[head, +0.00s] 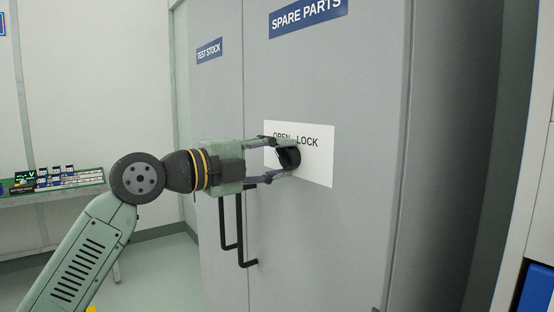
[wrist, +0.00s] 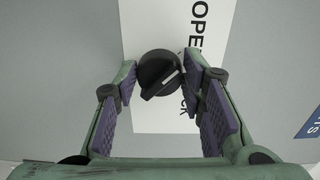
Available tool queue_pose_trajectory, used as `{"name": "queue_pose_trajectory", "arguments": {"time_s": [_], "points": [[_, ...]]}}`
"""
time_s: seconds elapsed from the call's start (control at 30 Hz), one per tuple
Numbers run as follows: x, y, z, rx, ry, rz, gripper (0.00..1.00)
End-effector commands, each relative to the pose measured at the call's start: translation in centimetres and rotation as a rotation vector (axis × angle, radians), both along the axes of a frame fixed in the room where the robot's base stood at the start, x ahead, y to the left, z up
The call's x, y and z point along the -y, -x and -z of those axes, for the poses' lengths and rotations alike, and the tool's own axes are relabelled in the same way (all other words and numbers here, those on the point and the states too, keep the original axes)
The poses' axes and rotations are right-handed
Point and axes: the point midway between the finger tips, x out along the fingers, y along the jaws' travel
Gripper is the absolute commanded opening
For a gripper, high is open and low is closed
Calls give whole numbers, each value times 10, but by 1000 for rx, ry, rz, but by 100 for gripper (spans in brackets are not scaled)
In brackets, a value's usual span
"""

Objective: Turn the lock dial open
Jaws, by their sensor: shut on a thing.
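The black lock dial (head: 290,157) sits on a white label plate (head: 318,168) on the grey cabinet door. OPEN is printed at the plate's upper left and LOCK at its upper right. My gripper (head: 283,159) reaches in from the left and is shut on the dial, one finger above and one below. In the wrist view the round dial (wrist: 152,70) lies between the fingertips of my gripper (wrist: 161,68). Its short white mark slants toward the space between the two words. A finger hides part of LOCK there.
The cabinet has two doors, with signs SPARE PARTS (head: 307,16) and TEST STOCK (head: 209,51). Black bar handles (head: 241,230) hang below my gripper. A green bench (head: 70,184) with small items stands at the left. A blue bin (head: 537,290) shows at lower right.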

Motion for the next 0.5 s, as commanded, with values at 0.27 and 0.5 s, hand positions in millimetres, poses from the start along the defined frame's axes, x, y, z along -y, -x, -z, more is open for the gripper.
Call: {"name": "queue_pose_trajectory", "arguments": {"time_s": [0.27,0.5], "points": [[-1,-1,-1,-1,5,-2,9],[-1,0,-1,-1,3,-1,48]]}}
